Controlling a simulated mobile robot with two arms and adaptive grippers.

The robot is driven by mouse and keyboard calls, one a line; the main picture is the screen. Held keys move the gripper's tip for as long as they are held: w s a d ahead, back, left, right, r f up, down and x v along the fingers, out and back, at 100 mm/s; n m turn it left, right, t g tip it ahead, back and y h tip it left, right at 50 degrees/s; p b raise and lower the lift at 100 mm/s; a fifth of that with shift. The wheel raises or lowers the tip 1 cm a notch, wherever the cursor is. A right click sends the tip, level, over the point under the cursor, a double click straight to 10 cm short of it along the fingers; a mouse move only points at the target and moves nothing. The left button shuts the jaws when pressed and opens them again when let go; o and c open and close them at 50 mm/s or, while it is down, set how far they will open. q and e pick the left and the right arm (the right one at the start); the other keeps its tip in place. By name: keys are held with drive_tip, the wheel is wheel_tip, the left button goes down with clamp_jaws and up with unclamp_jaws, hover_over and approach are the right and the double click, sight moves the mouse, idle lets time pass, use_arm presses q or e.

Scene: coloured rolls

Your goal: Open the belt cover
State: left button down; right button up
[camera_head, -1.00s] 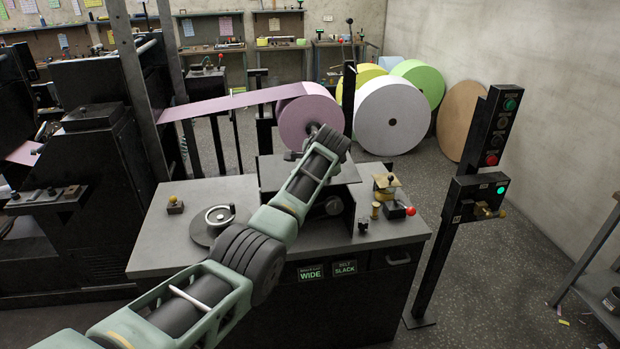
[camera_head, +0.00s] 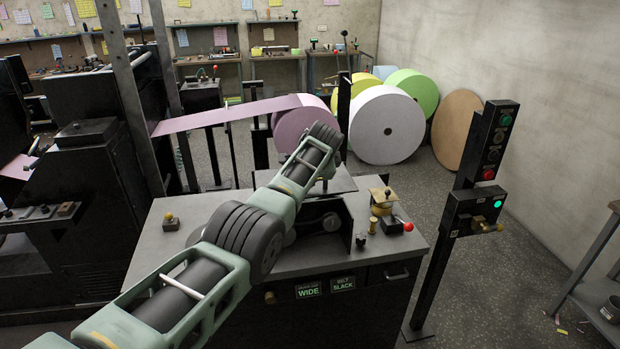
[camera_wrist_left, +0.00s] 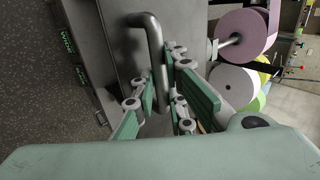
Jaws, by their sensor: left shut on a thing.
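The belt cover (camera_head: 343,184) is a dark grey lid at the back of the black housing on the grey bench. It appears raised, and the housing's open front shows a pulley (camera_head: 329,222) inside. In the left wrist view, a bent grey bar handle (camera_wrist_left: 152,48) stands on a grey panel (camera_wrist_left: 120,45). My left gripper (camera_wrist_left: 164,80), with green finger pads, is shut on this handle. In the head view my left arm reaches over the bench and its forearm hides the gripper's fingers and part of the cover. My right gripper is out of view.
A control post (camera_head: 465,220) rises farther right. Large rolls (camera_head: 387,125) stand behind. A small knob block (camera_head: 170,221) sits on the bench's left.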

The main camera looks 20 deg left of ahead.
use_arm(q)
drive_tip(key=c, duration=2.2)
unclamp_jaws()
drive_tip(key=shift+a+f, duration=0.1)
drive_tip(key=shift+f, duration=0.1)
drive_tip(key=o, duration=0.4)
drive_tip(key=shift+w+a+f, duration=0.1)
drive_tip(key=shift+w+a, duration=0.05)
drive_tip(key=shift+d+r, duration=0.2)
drive_tip(key=shift+r, duration=0.05)
drive_tip(key=shift+s+d+r, duration=0.15)
drive_tip(key=shift+s+r, duration=0.15)
drive_tip(key=shift+r, duration=0.1)
drive_tip(key=v, duration=1)
drive_tip(key=shift+s+r, duration=0.2)
drive_tip(key=shift+s, duration=0.1)
